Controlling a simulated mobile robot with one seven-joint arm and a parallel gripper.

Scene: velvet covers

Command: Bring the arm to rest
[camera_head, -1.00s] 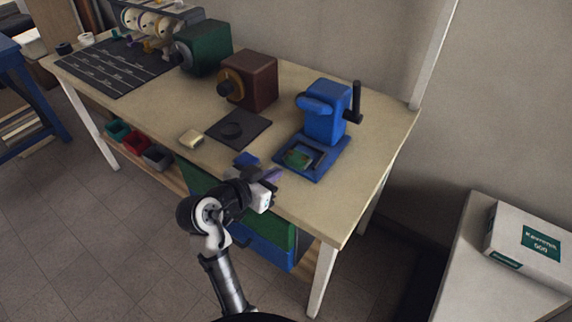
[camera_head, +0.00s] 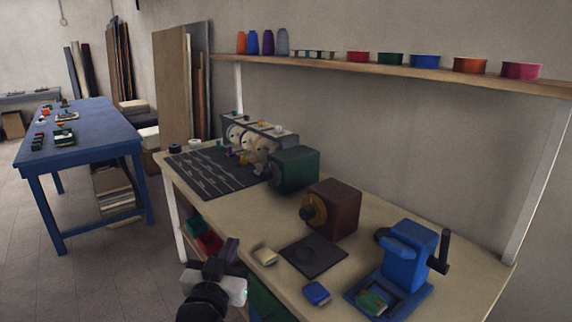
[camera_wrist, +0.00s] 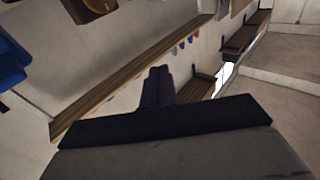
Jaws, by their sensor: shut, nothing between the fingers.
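My gripper (camera_head: 231,250) is at the lower left of centre in the head view, in front of the workbench's front edge, with its fingers pointing up. It is shut and empty. In the wrist view the closed fingers (camera_wrist: 158,85) show as one dark narrow shape with nothing held. The fingers touch nothing that I can see. My arm's links show below the gripper, cut off by the bottom edge of the head view.
The workbench (camera_head: 462,255) carries a blue press (camera_head: 408,250), a brown box machine (camera_head: 334,205), a green machine (camera_head: 296,168), a dark square plate (camera_head: 314,256), a beige block (camera_head: 264,256) and a small blue block (camera_head: 317,292). A shelf (camera_head: 420,73) holds several pots. A blue table (camera_head: 85,140) stands left.

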